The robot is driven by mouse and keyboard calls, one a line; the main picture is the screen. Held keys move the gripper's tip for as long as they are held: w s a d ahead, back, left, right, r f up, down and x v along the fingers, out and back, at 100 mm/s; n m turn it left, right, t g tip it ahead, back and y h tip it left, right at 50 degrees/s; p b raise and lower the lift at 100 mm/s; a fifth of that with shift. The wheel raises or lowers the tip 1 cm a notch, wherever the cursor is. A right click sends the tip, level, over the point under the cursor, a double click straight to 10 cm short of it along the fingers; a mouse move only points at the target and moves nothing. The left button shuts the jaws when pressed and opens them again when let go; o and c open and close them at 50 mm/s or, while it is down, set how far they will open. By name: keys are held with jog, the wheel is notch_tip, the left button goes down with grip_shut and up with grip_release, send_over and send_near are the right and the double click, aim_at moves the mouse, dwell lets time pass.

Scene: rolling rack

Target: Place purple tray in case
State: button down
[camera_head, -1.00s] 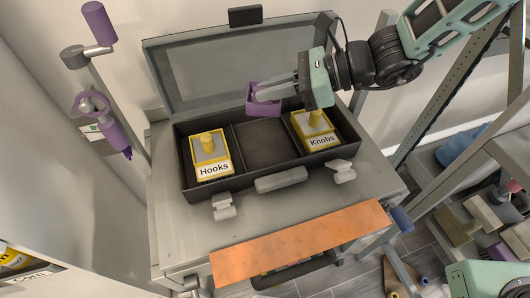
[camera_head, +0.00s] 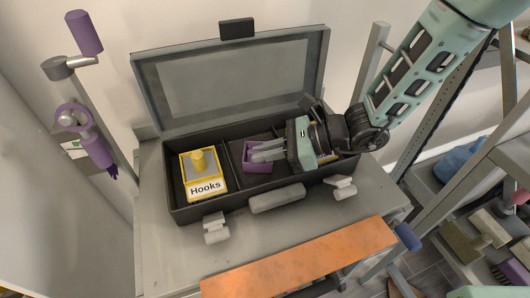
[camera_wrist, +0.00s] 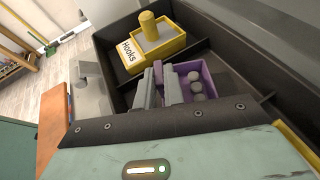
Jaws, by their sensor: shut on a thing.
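The purple tray (camera_head: 257,158) is down inside the middle compartment of the open black case (camera_head: 276,196). In the wrist view the purple tray (camera_wrist: 204,78) holds several grey round pieces. Whether the tray touches the case floor I cannot tell. The yellow Hooks tray (camera_head: 203,177) sits in the left compartment. The yellow Knobs tray in the right compartment is mostly hidden behind my gripper.
The case lid (camera_head: 235,80) stands open at the back. Two latches (camera_head: 215,228) and a handle (camera_head: 277,198) are on the case front. An orange board (camera_head: 300,258) lies along the bench's front edge. A metal rack (camera_head: 480,170) stands at right.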

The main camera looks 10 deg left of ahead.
jog(key=shift+f, duration=0.25)
jog(key=shift+f, duration=0.2)
jog(key=c, duration=1.5)
grip_release()
jog(key=shift+r, duration=0.1)
